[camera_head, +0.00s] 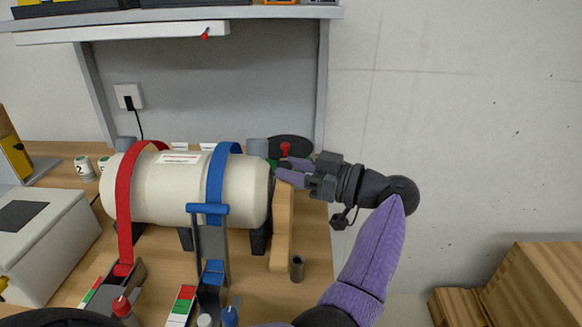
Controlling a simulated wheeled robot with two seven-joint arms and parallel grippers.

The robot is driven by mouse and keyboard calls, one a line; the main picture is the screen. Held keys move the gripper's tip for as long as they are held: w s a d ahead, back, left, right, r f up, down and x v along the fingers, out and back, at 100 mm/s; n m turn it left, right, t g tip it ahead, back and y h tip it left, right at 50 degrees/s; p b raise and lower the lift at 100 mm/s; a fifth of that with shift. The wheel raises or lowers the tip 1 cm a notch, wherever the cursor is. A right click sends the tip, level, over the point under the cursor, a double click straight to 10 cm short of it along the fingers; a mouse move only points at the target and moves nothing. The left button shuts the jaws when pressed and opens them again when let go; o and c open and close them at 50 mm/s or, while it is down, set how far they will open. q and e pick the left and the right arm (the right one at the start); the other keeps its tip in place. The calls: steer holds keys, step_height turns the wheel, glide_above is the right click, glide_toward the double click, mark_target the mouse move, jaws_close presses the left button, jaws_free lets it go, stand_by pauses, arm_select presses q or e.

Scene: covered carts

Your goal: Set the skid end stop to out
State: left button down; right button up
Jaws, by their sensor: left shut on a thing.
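A white cylinder (190,190) lies on its side on a skid on the wooden bench, under a red strap (124,200) and a blue strap (216,180). The upright wooden skid end stop (282,232) stands close to the cylinder's right end. My left gripper (285,171) reaches in from the right at the end stop's top and is shut on it; its fingers hide the exact grip. A red knob (286,149) and a green patch show just beyond the fingers. The stop's in or out setting cannot be read. My right gripper is not in view.
A small dark cylinder (297,268) stands by the end stop's foot. A grey box (38,240) is at left. A shelf (180,14) hangs above. Wooden crates (530,285) stand lower right.

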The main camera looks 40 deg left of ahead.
arm_select(q)
steer(key=w+d, duration=0.1)
steer(key=d, duration=0.1)
steer(key=w+d, duration=0.1)
steer(key=w, duration=0.1)
steer(key=shift+d, duration=0.35)
steer(key=c, duration=0.6)
jaws_free()
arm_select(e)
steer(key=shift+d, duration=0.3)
arm_select(q)
steer(key=shift+b+v, duration=2.7)
steer(key=shift+v, duration=2.25)
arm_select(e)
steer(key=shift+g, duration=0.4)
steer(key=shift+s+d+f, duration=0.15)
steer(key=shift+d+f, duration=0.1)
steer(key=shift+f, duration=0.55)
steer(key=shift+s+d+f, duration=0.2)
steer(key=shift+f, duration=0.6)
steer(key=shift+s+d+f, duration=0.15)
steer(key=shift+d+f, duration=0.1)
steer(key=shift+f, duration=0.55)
